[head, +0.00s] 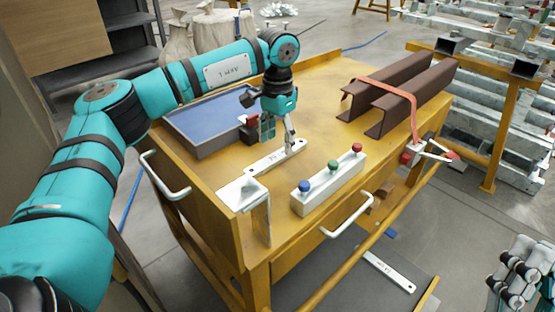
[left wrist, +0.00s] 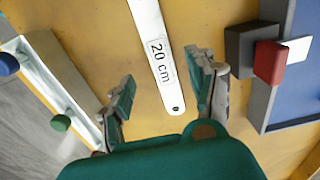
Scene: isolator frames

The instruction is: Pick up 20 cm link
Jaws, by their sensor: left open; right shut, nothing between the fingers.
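The 20 cm link (head: 262,163) is a flat white bar lying on the yellow cart top, with a label and a hole in its end. In the left wrist view the link (left wrist: 148,25) reads "20 cm" and its rounded end reaches between my fingers. My left gripper (head: 279,138) is open over the link's far end. In the left wrist view the open fingers (left wrist: 164,86) stand on either side of the bar, apart from it. My right gripper (head: 518,266) is shut and empty at the lower right, away from the cart.
A blue-lined tray (head: 212,119) is left of the link. A white block with blue, green and red knobs (head: 328,181) stands in front. Brown beams (head: 392,90) with an orange strap lie at back right. Another white bar (head: 388,271) lies low beside the cart.

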